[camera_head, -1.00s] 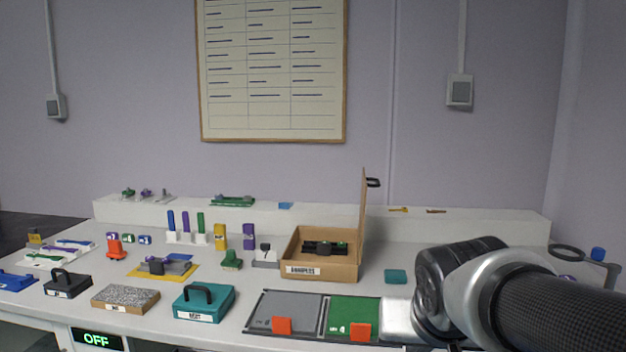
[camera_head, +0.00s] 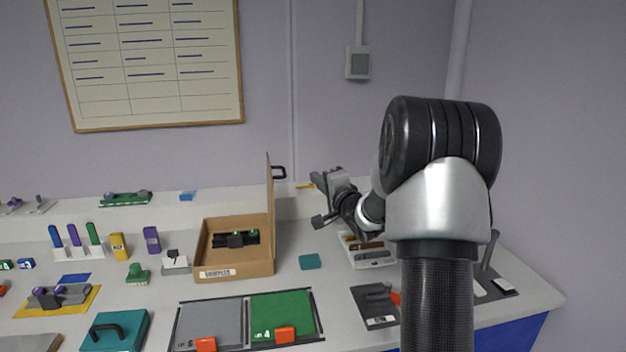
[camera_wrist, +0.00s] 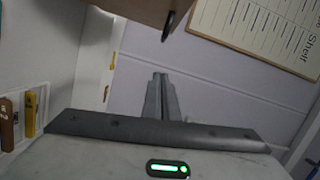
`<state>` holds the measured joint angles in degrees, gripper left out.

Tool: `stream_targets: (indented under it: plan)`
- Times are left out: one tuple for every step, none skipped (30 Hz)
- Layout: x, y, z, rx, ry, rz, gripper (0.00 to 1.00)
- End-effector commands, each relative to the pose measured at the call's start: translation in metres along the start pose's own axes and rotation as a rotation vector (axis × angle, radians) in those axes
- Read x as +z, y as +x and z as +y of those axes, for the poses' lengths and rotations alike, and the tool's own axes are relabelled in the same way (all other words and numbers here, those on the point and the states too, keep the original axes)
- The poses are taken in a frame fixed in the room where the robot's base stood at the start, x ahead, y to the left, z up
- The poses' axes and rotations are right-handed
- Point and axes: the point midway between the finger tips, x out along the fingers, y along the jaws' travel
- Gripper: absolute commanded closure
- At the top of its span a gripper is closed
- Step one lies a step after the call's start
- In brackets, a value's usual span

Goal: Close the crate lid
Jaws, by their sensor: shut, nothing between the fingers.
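The cardboard-brown crate (camera_head: 262,269) stands on the table with a "SAMPLES" label on its front and dark items inside. Its lid (camera_head: 270,215) stands upright on the crate's right side, so the crate is open. A black handle (camera_head: 279,172) sticks out from the lid's outer face near the top. My gripper (camera_head: 315,177) is to the right of the lid, near handle height, apart from it. In the wrist view my gripper (camera_wrist: 158,78) is shut and empty. The lid (camera_wrist: 135,8) crosses the top there, with its dark handle (camera_wrist: 168,24) above the fingertips.
A teal block (camera_head: 310,261) lies right of the crate. A tray with grey and green panels (camera_head: 247,325) lies in front. A teal box with a handle (camera_head: 115,332) is front left. A white tray of tools (camera_head: 368,262) lies beneath my arm. A raised ledge runs behind.

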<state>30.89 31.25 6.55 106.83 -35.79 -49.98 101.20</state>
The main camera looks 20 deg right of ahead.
Motion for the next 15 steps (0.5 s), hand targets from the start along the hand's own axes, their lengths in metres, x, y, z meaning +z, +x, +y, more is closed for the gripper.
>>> stream_targets:
  plan:
    - [0.001,0.012,0.001,0.0,-0.001,-0.001,1.0]
    - [0.001,0.019,0.001,-0.001,-0.001,-0.001,1.0]
    - [0.001,0.028,0.001,0.0,-0.002,0.0,1.0]
    - [0.0,0.034,0.001,0.0,-0.002,0.0,1.0]
    - [0.001,0.041,0.001,0.0,-0.002,-0.001,1.0]
    - [0.001,0.05,0.001,0.001,-0.002,-0.001,1.0]
    - [0.001,0.056,0.001,0.0,-0.001,0.0,1.0]
    - [0.001,0.062,0.001,0.001,-0.002,-0.001,1.0]
    - [0.001,0.07,0.001,0.0,-0.002,-0.001,1.0]
    - [0.004,0.073,0.001,0.0,-0.002,-0.002,1.0]
    - [0.011,0.073,0.001,0.001,-0.002,-0.004,1.0]
    - [0.018,0.074,0.001,0.001,-0.001,-0.003,1.0]
    - [0.022,0.075,0.001,0.002,-0.003,-0.003,1.0]
    - [0.025,0.076,0.001,0.001,-0.003,-0.002,1.0]
    - [0.029,0.076,0.0,0.001,-0.002,-0.001,1.0]
